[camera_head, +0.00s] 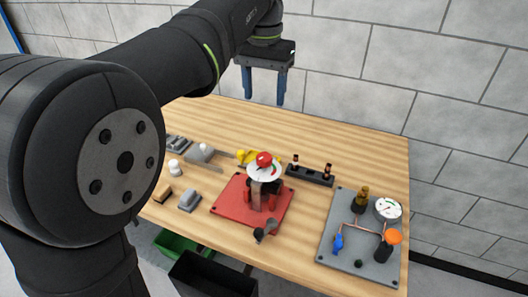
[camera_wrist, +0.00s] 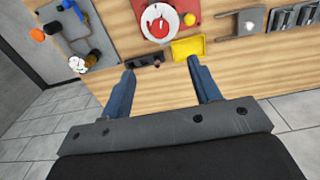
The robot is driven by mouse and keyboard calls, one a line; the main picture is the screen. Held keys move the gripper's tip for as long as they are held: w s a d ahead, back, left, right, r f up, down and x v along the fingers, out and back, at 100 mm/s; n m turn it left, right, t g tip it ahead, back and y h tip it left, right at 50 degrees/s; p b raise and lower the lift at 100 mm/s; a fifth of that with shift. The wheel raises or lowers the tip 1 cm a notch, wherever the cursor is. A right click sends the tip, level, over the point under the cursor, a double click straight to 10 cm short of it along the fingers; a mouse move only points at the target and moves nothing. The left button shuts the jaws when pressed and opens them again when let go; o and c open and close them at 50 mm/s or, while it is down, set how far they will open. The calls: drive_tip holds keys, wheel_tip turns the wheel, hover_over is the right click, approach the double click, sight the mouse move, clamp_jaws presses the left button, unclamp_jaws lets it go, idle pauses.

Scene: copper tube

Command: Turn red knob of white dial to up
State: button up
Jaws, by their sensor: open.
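The white dial (camera_head: 252,177) with its red knob (camera_head: 264,159) stands on a red base plate (camera_head: 232,205) near the middle of the table. In the wrist view the dial (camera_wrist: 173,14) and red knob (camera_wrist: 159,28) show at the top, beyond the fingertips. Which way the knob points is too small to tell. My gripper (camera_head: 266,98) is open and empty, with blue fingers pointing down, above and behind the far edge of the table. In the wrist view my gripper (camera_wrist: 160,72) has its fingers wide apart and touches nothing.
A grey plate (camera_head: 335,245) with copper tubing, a gauge (camera_head: 388,208) and an orange knob (camera_head: 393,236) is at the right. A black block (camera_head: 310,175) and a yellow tray (camera_wrist: 188,47) lie behind the dial. Small grey parts are at the left. The table's back area is clear.

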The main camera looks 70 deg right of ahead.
drive_tip(key=m, duration=0.2)
approach(264, 157)
wheel_tip(264, 157, down, 9)
drive_tip(key=shift+d+r, duration=0.1)
drive_tip(key=shift+r, duration=0.1)
idle(0.4)
drive_tip(key=c, duration=1)
drive_tip(key=shift+n, duration=0.3)
